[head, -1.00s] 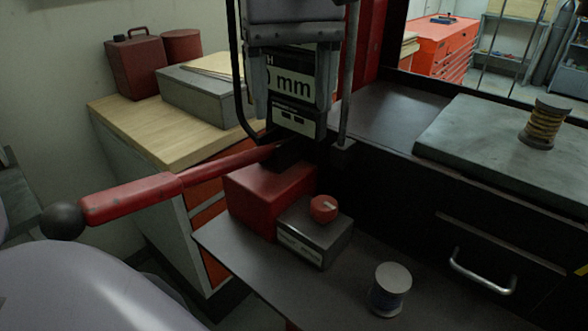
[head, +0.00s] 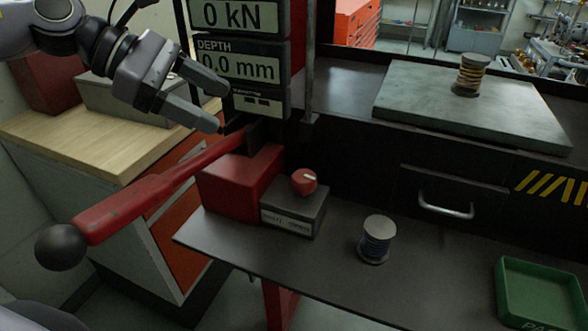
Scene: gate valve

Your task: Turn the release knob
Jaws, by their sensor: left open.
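The release knob (head: 304,181) is a small round red knob with a pale mark. It sits on top of a dark grey box (head: 292,212) beside a red block (head: 240,183) on the grey bench shelf. My left gripper (head: 222,108) comes in from the upper left. Its two fingers are apart with nothing between them. It is above and to the left of the knob, in front of the display panel, and not touching the knob. My right gripper is not in view.
A red lever (head: 150,198) with a black ball end extends left from the red block. A display panel (head: 238,62) stands above. A wire spool (head: 376,240) and a green tray (head: 541,295) are to the right. A second spool (head: 470,75) stands on a grey slab (head: 430,95).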

